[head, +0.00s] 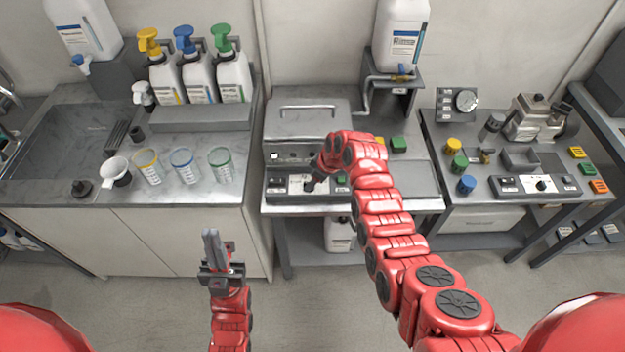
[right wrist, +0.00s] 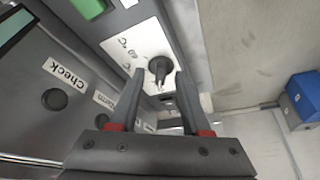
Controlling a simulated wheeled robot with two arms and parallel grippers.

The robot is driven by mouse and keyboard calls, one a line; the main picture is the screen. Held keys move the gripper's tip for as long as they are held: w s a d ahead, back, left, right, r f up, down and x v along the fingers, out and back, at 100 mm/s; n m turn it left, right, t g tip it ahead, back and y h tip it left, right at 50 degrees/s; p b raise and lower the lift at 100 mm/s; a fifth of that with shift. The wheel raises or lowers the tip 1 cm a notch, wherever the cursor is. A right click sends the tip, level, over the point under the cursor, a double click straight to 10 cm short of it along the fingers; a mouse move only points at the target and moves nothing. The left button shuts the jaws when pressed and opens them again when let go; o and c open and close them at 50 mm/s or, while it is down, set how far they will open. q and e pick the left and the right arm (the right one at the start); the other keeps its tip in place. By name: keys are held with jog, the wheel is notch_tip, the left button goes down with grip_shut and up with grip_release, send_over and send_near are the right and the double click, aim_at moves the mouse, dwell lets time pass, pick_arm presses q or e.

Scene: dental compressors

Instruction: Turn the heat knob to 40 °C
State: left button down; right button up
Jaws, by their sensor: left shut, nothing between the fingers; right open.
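The heat knob (right wrist: 160,68) is a dark round knob on a white dial plate (right wrist: 135,45) with °C markings, in the right wrist view. Its exact setting is too small to read. My right gripper (right wrist: 160,82) is open, with one fingertip on each side of the knob. I cannot tell whether the fingers touch it. In the head view my right gripper (head: 312,184) is at the front panel (head: 291,184) of the middle bench's unit and hides the knob. My left gripper (head: 211,238) is shut and empty, in front of the left cabinet.
A grey metal box (head: 306,120) stands behind the panel. The "check" label (right wrist: 65,77) and dark buttons are beside the dial. A second panel with a knob (head: 542,184) sits on the right table. Cups (head: 183,165) stand on the left counter.

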jog(key=shift+a+f, duration=0.1)
jog(key=shift+f, duration=0.1)
grip_shut()
dwell(0.6)
jog(key=m, duration=0.1)
jog(key=m+b, duration=0.1)
jog(key=m+t, duration=0.1)
jog(key=shift+s+a+f+h, duration=0.15)
jog(key=shift+s+f+h, duration=0.1)
jog(key=shift+h, duration=0.15)
jog(key=shift+a+m+h+b, duration=0.1)
jog(key=shift+m+h+b, duration=0.2)
jog(key=shift+m+b, duration=0.7)
jog(key=m+t+h+b, duration=0.1)
jog(key=m+b, duration=0.1)
jog(key=m, duration=0.1)
jog(key=shift+a+m, duration=0.15)
jog(key=shift+m, duration=0.25)
jog(key=shift+s+a+r+m+h+b, duration=0.1)
jog(key=shift+m+h+b, duration=0.3)
jog(key=shift+m+b, duration=0.45)
jog(key=shift+r+m+h+b, duration=0.1)
jog(key=shift+m+h+b, duration=0.3)
jog(key=shift+m+b, duration=0.4)
